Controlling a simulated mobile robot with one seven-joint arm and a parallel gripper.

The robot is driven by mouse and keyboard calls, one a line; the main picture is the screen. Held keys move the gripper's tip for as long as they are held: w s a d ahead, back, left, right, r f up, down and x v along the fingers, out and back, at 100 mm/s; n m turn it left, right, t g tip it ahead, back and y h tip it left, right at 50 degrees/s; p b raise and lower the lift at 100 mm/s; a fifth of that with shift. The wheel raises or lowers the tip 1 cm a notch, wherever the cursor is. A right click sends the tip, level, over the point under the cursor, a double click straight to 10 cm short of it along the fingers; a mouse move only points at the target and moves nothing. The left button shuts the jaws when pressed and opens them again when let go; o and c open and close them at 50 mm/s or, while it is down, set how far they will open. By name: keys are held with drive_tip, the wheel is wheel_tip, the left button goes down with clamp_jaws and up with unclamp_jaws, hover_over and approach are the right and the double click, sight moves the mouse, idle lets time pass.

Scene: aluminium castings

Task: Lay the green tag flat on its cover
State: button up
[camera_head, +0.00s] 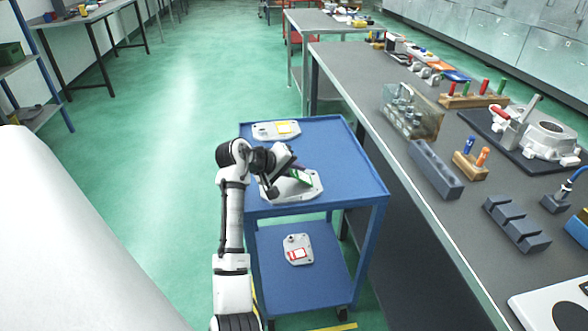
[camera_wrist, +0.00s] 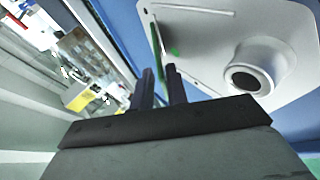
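The green tag (camera_head: 301,178) shows at my gripper (camera_head: 294,171), over a pale metal cover (camera_head: 304,191) on the top of the blue cart. In the wrist view the tag (camera_wrist: 157,50) is a thin green strip seen nearly edge-on, between the fingertips of my gripper (camera_wrist: 160,72). The fingers look shut on it. The tag stands tilted to the cover, not flat on it. The cover (camera_wrist: 225,22) fills the upper right of the wrist view, with a round hollow boss. I cannot tell whether the tag's lower edge touches the cover.
A cover with a yellow tag (camera_head: 284,128) lies at the back of the blue cart (camera_head: 345,165). A cover with a red tag (camera_head: 297,254) lies on its lower shelf. A grey bench (camera_head: 395,145) with castings and tools stands close on the right. Green floor is open on the left.

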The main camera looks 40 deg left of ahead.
drive_tip(key=shift+o, duration=1.2)
drive_tip(key=shift+s, duration=0.1)
drive_tip(key=b+v, duration=0.2)
drive_tip(key=v, duration=1.1)
drive_tip(key=shift+s+r, duration=0.2)
drive_tip(key=shift+r, duration=0.1)
drive_tip(key=shift+a, duration=0.1)
